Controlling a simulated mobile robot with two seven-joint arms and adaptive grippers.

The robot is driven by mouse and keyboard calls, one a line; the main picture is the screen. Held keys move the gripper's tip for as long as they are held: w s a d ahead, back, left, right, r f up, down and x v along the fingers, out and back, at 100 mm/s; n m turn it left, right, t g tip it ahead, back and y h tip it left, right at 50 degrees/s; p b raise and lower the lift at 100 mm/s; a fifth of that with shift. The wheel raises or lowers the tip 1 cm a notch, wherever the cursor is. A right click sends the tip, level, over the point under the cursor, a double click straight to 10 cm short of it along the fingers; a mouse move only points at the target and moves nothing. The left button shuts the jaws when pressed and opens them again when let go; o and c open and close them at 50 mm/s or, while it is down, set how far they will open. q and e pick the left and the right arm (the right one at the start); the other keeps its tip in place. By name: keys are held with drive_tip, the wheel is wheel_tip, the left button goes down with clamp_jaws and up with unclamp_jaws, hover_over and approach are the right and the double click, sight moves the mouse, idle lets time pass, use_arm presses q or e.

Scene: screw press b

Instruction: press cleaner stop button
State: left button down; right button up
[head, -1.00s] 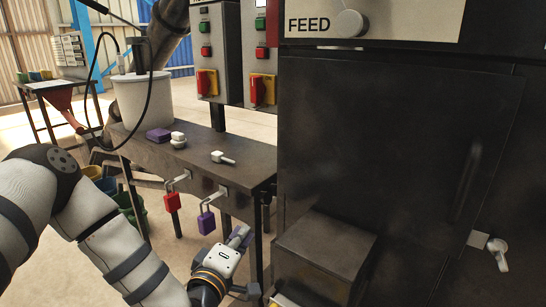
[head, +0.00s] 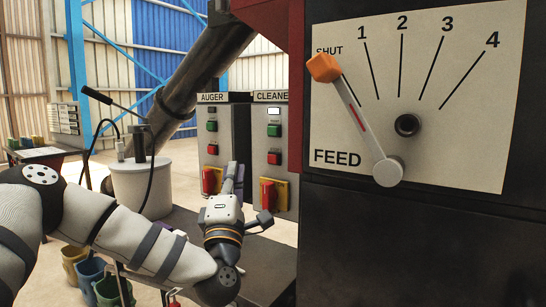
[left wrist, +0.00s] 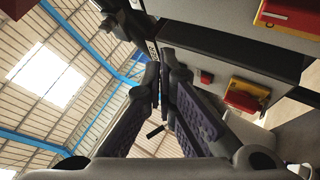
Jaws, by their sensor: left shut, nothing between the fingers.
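The cleaner panel (head: 258,147) hangs at centre in the head view, labelled CLEANER. It has a white lamp, a green button (head: 274,130), a red stop button (head: 274,158) and a red-and-yellow switch (head: 281,199). My left gripper (head: 234,172) is shut and empty. Its fingers point up between the auger and cleaner panels in the picture, left of and slightly below the stop button; I see no contact with it. In the left wrist view the gripper (left wrist: 163,78) has its fingers converging, with panels to the right. My right gripper is not in view.
The auger panel (head: 211,131) with similar controls stands left. A large dark cabinet with a FEED dial plate (head: 450,120) and orange-tipped lever (head: 358,115) fills the right. A white drum (head: 140,185) stands left on the dark bench (head: 265,262).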

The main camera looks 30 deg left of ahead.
sight(272, 159)
use_arm(q)
drive_tip(key=shift+f, duration=0.1)
drive_tip(key=w+b, duration=0.4)
drive_tip(key=w, duration=0.4)
drive_tip(key=shift+w+d, duration=0.35)
drive_tip(key=shift+w, duration=0.05)
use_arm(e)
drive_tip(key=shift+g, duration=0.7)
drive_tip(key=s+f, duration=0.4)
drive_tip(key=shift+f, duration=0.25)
use_arm(q)
drive_tip(key=shift+w+d, duration=0.1)
drive_tip(key=shift+w, duration=0.3)
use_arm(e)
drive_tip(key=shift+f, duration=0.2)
